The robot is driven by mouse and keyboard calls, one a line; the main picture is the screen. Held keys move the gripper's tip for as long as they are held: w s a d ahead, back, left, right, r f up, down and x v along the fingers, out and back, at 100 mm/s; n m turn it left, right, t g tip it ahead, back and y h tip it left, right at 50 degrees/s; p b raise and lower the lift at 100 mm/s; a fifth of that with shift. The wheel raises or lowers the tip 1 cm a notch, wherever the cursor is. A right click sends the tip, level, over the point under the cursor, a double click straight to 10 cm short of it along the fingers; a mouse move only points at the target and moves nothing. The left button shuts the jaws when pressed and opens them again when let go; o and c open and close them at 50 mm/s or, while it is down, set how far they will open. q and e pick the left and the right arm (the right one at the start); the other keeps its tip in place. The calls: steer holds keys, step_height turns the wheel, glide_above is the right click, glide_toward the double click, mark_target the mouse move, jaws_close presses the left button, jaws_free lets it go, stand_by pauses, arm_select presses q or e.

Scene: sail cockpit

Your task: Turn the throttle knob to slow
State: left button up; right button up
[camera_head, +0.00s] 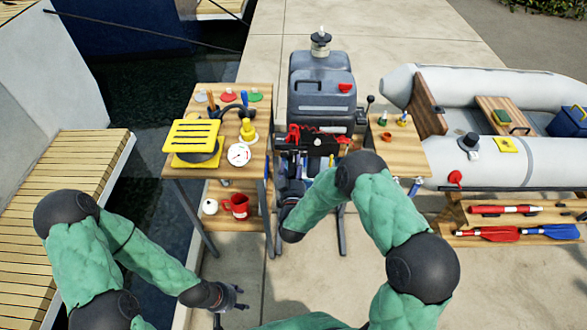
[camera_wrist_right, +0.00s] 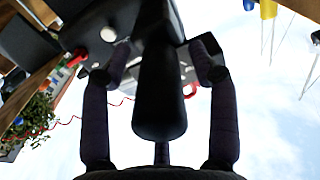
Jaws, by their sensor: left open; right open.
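The grey outboard motor (camera_head: 320,95) stands upright in the middle of the head view. In the right wrist view, a long black rounded grip (camera_wrist_right: 160,100), apparently the throttle knob, lies between the fingers of my right gripper (camera_wrist_right: 162,62). The fingers are open, one on each side of the grip, with gaps visible on both sides. No speed markings on the grip are readable. In the head view my right arm hides the grip and most of that gripper. My left gripper (camera_head: 232,296) is open and empty, low over the ground beside the dock.
A wooden table (camera_head: 260,160) left of the motor holds a yellow slatted item (camera_head: 193,137), a white gauge (camera_head: 239,154) and tools. A red mug (camera_head: 237,205) sits on its lower shelf. A small side table (camera_head: 400,155) and an inflatable boat (camera_head: 500,85) are on the right.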

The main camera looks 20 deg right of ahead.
steer(key=c, duration=1.1)
steer(key=shift+c, duration=0.2)
steer(key=shift+n, duration=0.3)
steer(key=n, duration=0.3)
steer(key=shift+n, duration=2.1)
